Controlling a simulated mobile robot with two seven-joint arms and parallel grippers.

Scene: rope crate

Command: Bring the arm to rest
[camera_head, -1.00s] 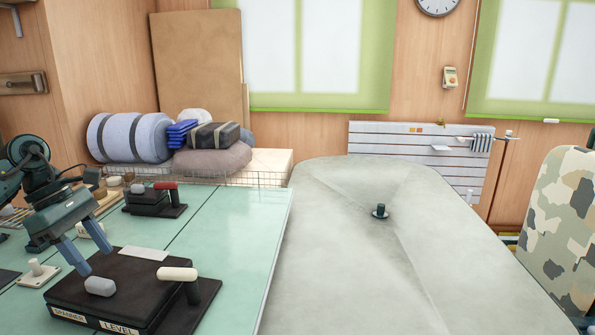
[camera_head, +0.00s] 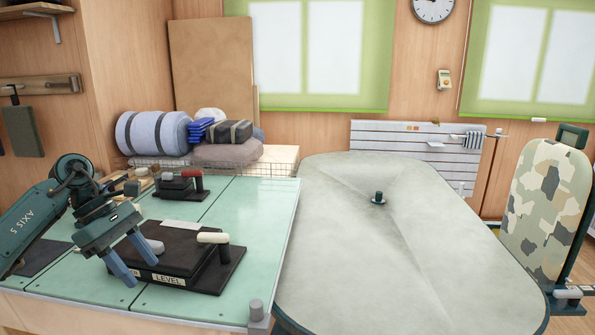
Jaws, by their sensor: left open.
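My left arm (camera_head: 30,225) comes in from the left over the green-topped bench. Its gripper (camera_head: 136,262) has two blue-grey fingers pointing down and is open, with nothing visible between them. The gripper is in front of the left front part of a black box labelled LEVEL (camera_head: 180,262). A grey knob (camera_head: 155,247) on that box shows just beside the right finger. I cannot tell whether finger and knob touch. The box also carries a cream-handled lever (camera_head: 213,238) at its right. My right gripper is not in view.
A smaller black box with a red-ended handle (camera_head: 182,185) sits farther back on the bench (camera_head: 262,215). A wire basket (camera_head: 262,168) with rolled bedding is behind it. A large grey-green table (camera_head: 390,250) stands right, mostly bare, with a small dark peg. A camouflage-covered panel (camera_head: 550,195) stands at far right.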

